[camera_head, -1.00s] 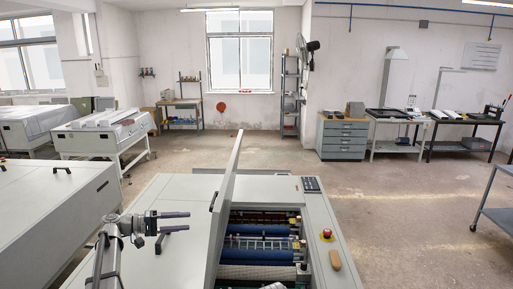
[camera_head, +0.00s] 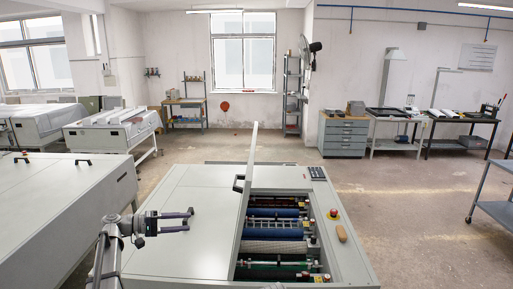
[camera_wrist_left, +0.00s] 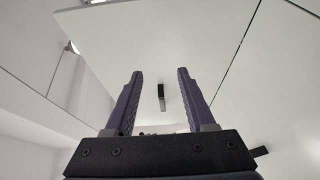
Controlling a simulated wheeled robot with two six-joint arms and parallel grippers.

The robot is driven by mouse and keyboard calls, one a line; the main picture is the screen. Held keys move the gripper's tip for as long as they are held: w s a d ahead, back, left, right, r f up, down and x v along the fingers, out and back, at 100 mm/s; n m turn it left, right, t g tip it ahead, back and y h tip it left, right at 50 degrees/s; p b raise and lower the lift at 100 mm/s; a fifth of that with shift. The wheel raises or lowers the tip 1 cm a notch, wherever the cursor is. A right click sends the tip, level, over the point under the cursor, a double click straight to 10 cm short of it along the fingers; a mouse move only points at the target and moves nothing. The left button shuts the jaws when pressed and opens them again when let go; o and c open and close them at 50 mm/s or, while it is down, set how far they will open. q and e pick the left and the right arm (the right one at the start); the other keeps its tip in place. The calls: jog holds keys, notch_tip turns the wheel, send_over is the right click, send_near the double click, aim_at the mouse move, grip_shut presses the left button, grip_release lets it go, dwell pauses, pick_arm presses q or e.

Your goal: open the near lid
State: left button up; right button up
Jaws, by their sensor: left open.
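The plate processor (camera_head: 172,205) stands in front of me in the head view. Its lid (camera_head: 251,160) stands up nearly edge-on, with blue rollers (camera_head: 275,228) bare to its right. A black handle (camera_head: 238,184) is on the lid's left face. My left gripper (camera_head: 190,220) is open and empty, left of the lid and apart from it. In the left wrist view, the open fingers (camera_wrist_left: 160,73) frame a dark handle (camera_wrist_left: 160,95) on a pale panel (camera_wrist_left: 160,40), with nothing gripped. My right gripper is not in view.
A red button (camera_head: 334,213) and a tan block (camera_head: 341,234) are on the processor's right side. Another pale machine (camera_head: 65,205) stands close on the left. A grey cart (camera_head: 495,205) is at the right edge. The floor right of the processor is clear.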

pick_arm(q)
jog(key=s+d+f+m+g+y+b, duration=0.25)
jog(key=s+d+f, duration=0.35)
jog(key=d+f, duration=0.5)
jog(key=s+d+f+m+g+y+b, duration=0.1)
jog(key=s+d+f+y+b, duration=0.1)
jog(key=s+f, duration=0.3)
jog(key=s+d+f+g+y+b, duration=0.2)
jog(key=s+d+f+y+b, duration=0.1)
jog(key=s+d+f, duration=0.2)
jog(key=s+d+f+m+g+y+b, duration=0.1)
jog(key=s+d+f+y+b, duration=0.2)
jog(key=s+f, duration=0.3)
jog(key=shift+s+d+f+m+g+y, duration=0.1)
jog(key=shift+s+d, duration=0.05)
jog(key=shift+s, duration=0.35)
jog(key=shift+s+d+f+m+g+y, duration=0.1)
jog(key=shift+s+d+f+m+y, duration=0.05)
jog(key=shift+s, duration=0.3)
jog(key=shift+s+d+f+m+g+y, duration=0.1)
jog(key=shift+s+d, duration=0.05)
jog(key=shift+s, duration=0.35)
jog(key=s+a+f+m+t+y+b, duration=0.1)
jog(key=s+a+f+m+y+b, duration=0.1)
jog(key=s, duration=0.5)
notch_tip(320, 180, down, 2)
jog(key=y+b, duration=0.1)
jog(key=y, duration=0.2)
jog(key=shift+s, duration=0.25)
